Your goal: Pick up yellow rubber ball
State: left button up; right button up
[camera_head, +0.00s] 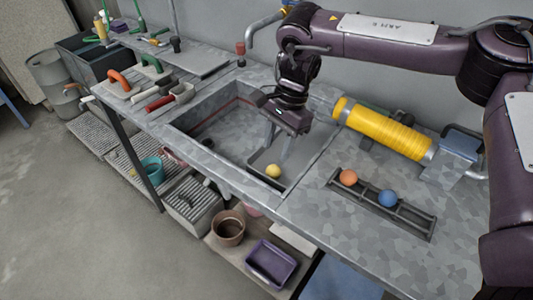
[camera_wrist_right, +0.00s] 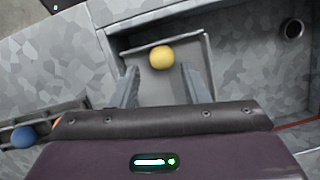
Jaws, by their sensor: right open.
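The yellow rubber ball (camera_head: 273,171) sits in a grey tray (camera_head: 262,160) at the near right corner of the sink basin. In the right wrist view the ball (camera_wrist_right: 161,57) lies ahead of my right gripper (camera_wrist_right: 158,78), in line with the gap between its two fingers. My right gripper (camera_head: 277,150) is open and empty, hanging over the basin behind and above the ball. Its fingers look apart from the ball. My left gripper is not in view.
An orange ball (camera_head: 348,177) and a blue ball (camera_head: 388,198) rest in a dark rack (camera_head: 380,204) on the counter at right. A yellow cylinder (camera_head: 386,131) lies behind it. The basin walls (camera_head: 182,138) surround the tray. Trowels (camera_head: 160,101) lie at left.

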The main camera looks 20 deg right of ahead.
aim_at(275, 166)
jog(key=shift+w+f, duration=0.15)
jog(key=shift+w, duration=0.25)
jog(key=shift+a+f, duration=0.1)
jog(key=shift+f, duration=0.25)
jog(key=f, duration=0.2)
jog(key=s+f+p, duration=0.1)
jog(key=f, duration=0.1)
notch_tip(275, 166, down, 2)
jog(key=shift+w+a+f, duration=0.1)
jog(key=shift+a+f, duration=0.1)
jog(key=shift+f, duration=0.15)
jog(key=c, duration=0.5)
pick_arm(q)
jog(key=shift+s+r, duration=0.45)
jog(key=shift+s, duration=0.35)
pick_arm(e)
jog(key=shift+c, duration=1)
